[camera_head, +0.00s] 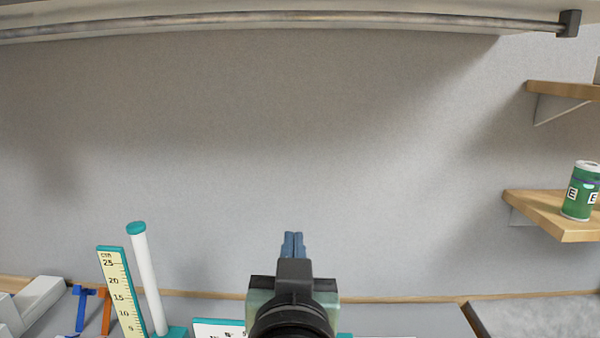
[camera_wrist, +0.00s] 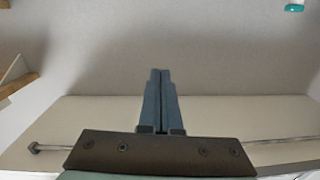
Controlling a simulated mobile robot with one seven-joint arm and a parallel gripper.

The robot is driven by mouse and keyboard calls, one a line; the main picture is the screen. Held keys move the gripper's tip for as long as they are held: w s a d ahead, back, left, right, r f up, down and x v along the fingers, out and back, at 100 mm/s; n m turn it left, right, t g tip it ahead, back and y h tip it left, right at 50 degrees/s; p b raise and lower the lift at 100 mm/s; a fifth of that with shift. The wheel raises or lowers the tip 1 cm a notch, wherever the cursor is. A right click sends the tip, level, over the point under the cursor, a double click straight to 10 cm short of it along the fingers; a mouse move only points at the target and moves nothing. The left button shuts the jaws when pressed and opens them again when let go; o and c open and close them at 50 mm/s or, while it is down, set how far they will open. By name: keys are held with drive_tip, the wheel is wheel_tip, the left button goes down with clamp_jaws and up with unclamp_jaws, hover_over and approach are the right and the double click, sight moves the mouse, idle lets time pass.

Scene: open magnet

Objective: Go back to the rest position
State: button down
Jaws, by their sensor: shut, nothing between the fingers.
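My gripper (camera_head: 293,240) is in the lower middle of the head view, raised in front of the grey wall. Its two blue-grey fingers are shut together with nothing between them. The wrist view shows the same closed fingers (camera_wrist: 160,75) pointing at the bare wall. The gripper touches nothing that I can see. The part of the table behind my arm is hidden.
On the table at lower left stand a white post with a teal cap (camera_head: 148,280) and a ruler board (camera_head: 121,292). Blue (camera_head: 83,306) and orange (camera_head: 106,310) pieces are beside them. A green can (camera_head: 579,192) sits on a wooden shelf (camera_head: 550,213) at right. A metal rail (camera_head: 300,20) runs along the top.

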drive_tip(key=s+r+t, duration=0.5)
drive_tip(key=s+r, duration=0.1)
drive_tip(key=r, duration=0.5)
drive_tip(key=s+r+t, duration=0.4)
drive_tip(key=s+r, duration=0.3)
drive_tip(key=r, duration=0.5)
drive_tip(key=shift+s+d+r+n+t, duration=0.15)
drive_tip(key=shift+d+r+n+t, duration=0.15)
drive_tip(key=shift+d+t, duration=0.15)
drive_tip(key=shift+a, duration=0.15)
